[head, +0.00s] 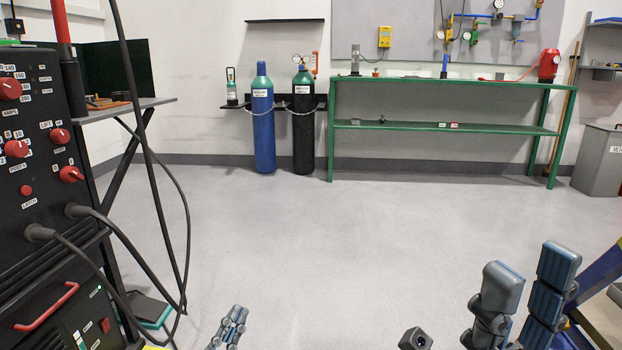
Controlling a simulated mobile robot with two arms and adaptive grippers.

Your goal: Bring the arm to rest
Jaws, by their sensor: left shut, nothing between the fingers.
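My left gripper (230,327) is low in the head view, left of centre, over the grey floor. Its fingers are together and hold nothing. My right gripper (531,272) is large and close at the lower right, pointing up. Its two blue-grey fingers stand apart, with nothing seen between them. The wrists and most of both arms are cut off by the bottom edge. A blue and yellow frame (603,268) shows in part at the right edge, close to the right gripper; I cannot tell if they touch.
A black machine with red knobs (42,150) and hanging cables stands at the left. A blue gas cylinder (263,125) and a black one (303,125) stand at the back wall, beside a green bench (440,128). A grey bin (597,160) is right. The middle floor is clear.

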